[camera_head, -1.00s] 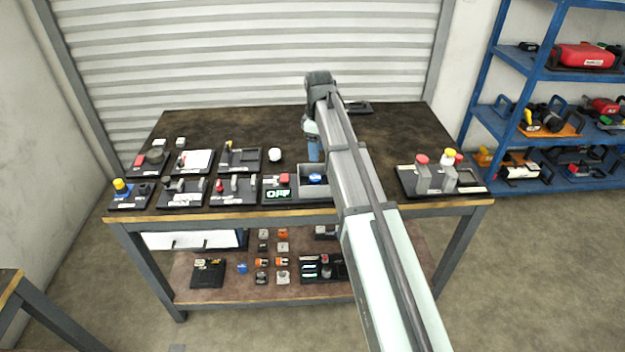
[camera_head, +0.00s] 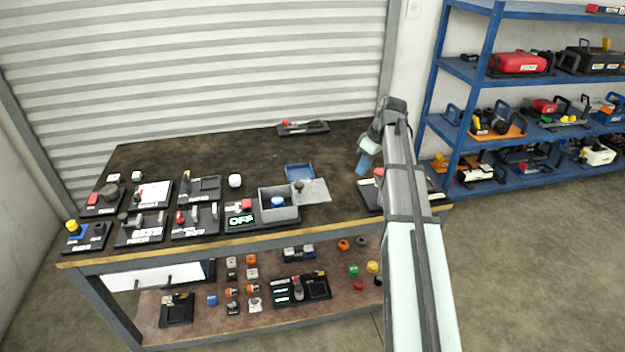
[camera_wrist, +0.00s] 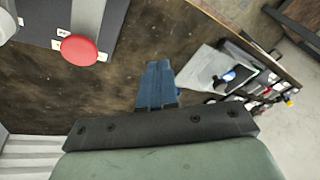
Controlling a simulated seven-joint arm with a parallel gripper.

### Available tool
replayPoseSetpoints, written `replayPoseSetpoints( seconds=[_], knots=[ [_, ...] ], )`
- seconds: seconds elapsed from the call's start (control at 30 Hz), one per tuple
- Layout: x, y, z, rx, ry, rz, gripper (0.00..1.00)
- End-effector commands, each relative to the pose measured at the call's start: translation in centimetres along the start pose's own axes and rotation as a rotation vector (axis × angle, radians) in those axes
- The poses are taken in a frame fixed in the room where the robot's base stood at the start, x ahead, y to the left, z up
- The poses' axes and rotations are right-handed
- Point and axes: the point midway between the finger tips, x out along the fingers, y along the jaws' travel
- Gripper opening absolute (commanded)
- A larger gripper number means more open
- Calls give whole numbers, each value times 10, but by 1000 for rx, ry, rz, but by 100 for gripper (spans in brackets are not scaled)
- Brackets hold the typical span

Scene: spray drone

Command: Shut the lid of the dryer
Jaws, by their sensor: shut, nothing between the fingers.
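The dryer is a grey open-topped box (camera_head: 278,207) on the workbench, beside a green "OFF" display; a blue and white thing sits inside it. Its lid appears to be the light grey plate (camera_head: 313,191) with a dark knob, standing open and extending out from the box's right side. The plate also seems to show in the wrist view (camera_wrist: 203,72). My gripper (camera_head: 361,168) is to the right of the lid, above the table and apart from it. Its blue fingers (camera_wrist: 157,82) are shut and empty.
A blue square tray (camera_head: 299,172) lies behind the dryer. Several black control panels fill the table's left. A panel with a red button (camera_wrist: 79,48) is near my gripper, partly hidden by my arm in the head view.

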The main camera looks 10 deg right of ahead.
Motion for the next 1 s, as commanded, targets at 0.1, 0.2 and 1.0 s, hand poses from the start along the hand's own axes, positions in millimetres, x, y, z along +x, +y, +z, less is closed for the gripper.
replayPoseSetpoints(
  seconds=[0.1,0.2,1.0],
  knots=[
    [0,-14,-12,45,94,-47,0],
    [-2,-25,-26,94,171,-94,0],
    [33,-44,-69,326,297,-194,0]
  ],
)
